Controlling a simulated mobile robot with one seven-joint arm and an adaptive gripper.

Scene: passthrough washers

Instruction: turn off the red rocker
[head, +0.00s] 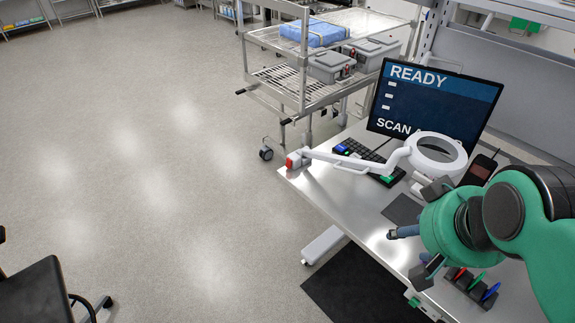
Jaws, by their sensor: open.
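A dark block (451,285) lies on the metal bench, partly behind my gripper, and carries a red piece (460,274), a green piece (478,281) and a blue piece (491,292). The red piece looks like a small raised tab; I cannot tell whether it is a rocker or which way it is set. My gripper (408,252) is open, with nothing seen between its fingers. It is above the bench, to the left of the red piece in the picture and apart from it as far as I can see.
The bench (345,200) holds a monitor (432,100) reading READY, a keyboard (352,150), a ring magnifier (437,150) on a white arm with a red end, and a dark handheld device (479,170). A cart (305,90) stands behind.

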